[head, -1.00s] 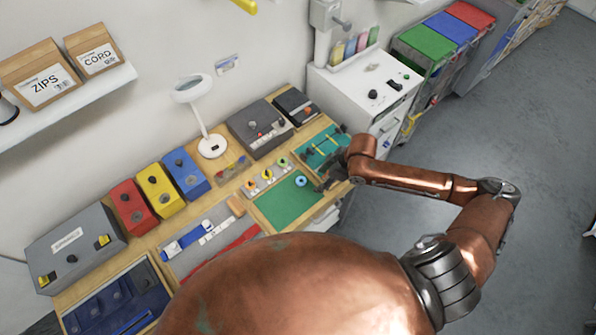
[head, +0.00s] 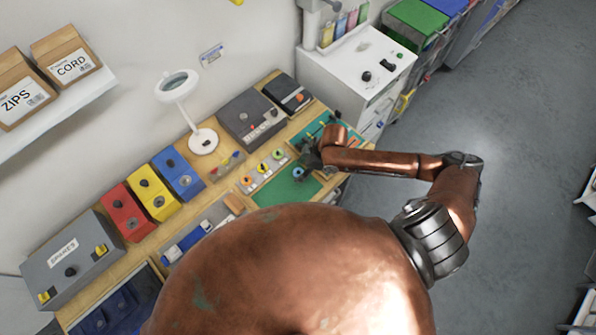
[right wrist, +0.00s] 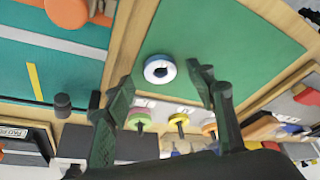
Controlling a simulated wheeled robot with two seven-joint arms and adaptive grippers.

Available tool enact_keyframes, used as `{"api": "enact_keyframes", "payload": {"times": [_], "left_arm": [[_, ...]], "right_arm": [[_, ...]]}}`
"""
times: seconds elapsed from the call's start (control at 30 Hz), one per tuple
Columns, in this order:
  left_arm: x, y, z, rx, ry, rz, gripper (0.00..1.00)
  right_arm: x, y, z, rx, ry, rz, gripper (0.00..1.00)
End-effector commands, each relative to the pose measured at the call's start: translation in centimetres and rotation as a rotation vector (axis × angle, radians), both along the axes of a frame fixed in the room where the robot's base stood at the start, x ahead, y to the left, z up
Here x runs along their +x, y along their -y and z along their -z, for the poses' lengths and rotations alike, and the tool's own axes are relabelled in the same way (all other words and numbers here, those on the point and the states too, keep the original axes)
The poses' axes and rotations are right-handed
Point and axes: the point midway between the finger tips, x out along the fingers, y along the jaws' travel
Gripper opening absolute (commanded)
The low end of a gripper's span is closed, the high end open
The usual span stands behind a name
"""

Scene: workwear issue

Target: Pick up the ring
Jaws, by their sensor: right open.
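The gap in height between fingertips and ring cannot be judged. In the head view my right gripper (head: 308,160) hangs over the mat's far edge and partly covers the bench behind. My left gripper is out of sight.
A tray with several coloured rings on pegs (head: 262,167) borders the mat. A teal board with a yellow strip (right wrist: 35,82) lies on its other side. A white magnifier lamp (head: 203,141) and grey boxes (head: 249,115) stand behind. Open floor lies right.

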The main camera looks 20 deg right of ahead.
Motion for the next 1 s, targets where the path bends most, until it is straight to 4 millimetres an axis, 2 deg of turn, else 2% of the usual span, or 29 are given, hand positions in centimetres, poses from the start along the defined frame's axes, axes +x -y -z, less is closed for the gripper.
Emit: {"api": "enact_keyframes", "payload": {"times": [0.1,0.33,0.73,1.0], "left_arm": [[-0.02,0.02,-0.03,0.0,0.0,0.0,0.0],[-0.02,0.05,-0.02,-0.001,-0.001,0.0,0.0],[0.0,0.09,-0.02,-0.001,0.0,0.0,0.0],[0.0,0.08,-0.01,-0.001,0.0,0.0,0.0]], "right_arm": [[0.23,-0.32,0.71,0.0,0.002,-0.001,0.51],[0.29,-0.38,0.8,0.0,0.002,-0.004,0.5],[0.27,-0.36,0.78,0.0,0.002,-0.003,0.23],[0.27,-0.35,0.76,0.0,0.002,-0.003,0.22]]}}
